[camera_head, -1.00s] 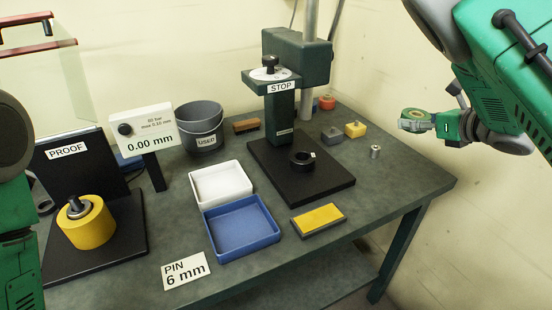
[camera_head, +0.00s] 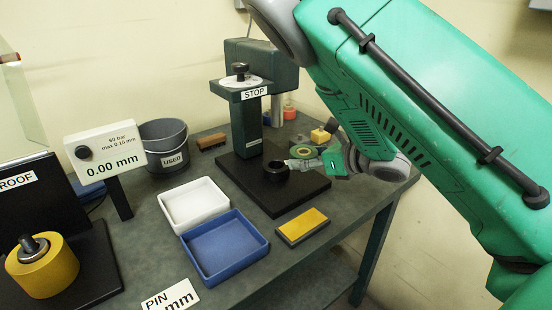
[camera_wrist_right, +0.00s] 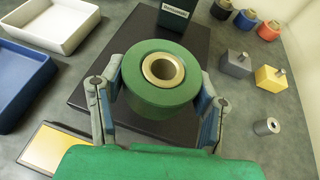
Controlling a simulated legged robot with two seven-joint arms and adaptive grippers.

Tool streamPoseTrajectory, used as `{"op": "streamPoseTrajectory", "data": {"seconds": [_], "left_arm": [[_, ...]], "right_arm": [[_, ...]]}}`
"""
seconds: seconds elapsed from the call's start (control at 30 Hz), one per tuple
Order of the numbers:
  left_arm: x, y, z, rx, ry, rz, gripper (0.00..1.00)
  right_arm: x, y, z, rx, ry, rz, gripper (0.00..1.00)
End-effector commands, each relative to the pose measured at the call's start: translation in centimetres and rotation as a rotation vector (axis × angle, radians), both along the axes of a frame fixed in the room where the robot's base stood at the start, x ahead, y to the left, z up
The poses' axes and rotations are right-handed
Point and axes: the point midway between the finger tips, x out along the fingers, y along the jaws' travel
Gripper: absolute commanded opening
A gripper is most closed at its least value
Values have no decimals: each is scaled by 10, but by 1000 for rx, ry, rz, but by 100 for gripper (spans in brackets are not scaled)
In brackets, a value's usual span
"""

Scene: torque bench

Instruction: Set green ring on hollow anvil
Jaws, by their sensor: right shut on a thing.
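The green ring (camera_wrist_right: 160,101), a thick disc with a brass-coloured bushing in its centre, sits between the fingers of my right gripper (camera_wrist_right: 158,108), which is shut on it. In the wrist view the anvil cannot be seen. My left gripper is out of view.
The dark green press (camera_head: 245,125) with its STOP dial stands behind the anvil. A white tray (camera_head: 170,210), a blue tray (camera_head: 190,245) and a yellow pad (camera_head: 302,225) lie in front. Small blocks and a metal cylinder (camera_wrist_right: 266,126) stand to the right.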

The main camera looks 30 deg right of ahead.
Motion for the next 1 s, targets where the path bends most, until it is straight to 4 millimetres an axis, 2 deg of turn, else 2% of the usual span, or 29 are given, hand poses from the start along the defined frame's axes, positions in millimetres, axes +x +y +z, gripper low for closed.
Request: {"op": "streamPoseTrajectory", "data": {"seconds": [0.03,0.2,0.4,0.57,0.83,1.0], "left_arm": [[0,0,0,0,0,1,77],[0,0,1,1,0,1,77],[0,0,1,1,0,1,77],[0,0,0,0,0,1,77],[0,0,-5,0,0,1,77],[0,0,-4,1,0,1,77]], "right_arm": [[14,5,3,0,-7,5,4],[53,11,1,5,-7,2,4],[81,16,-1,8,-5,0,4],[86,20,-3,7,-2,-1,4],[86,23,-33,4,-3,-1,4],[86,21,-35,5,-5,0,4]]}}
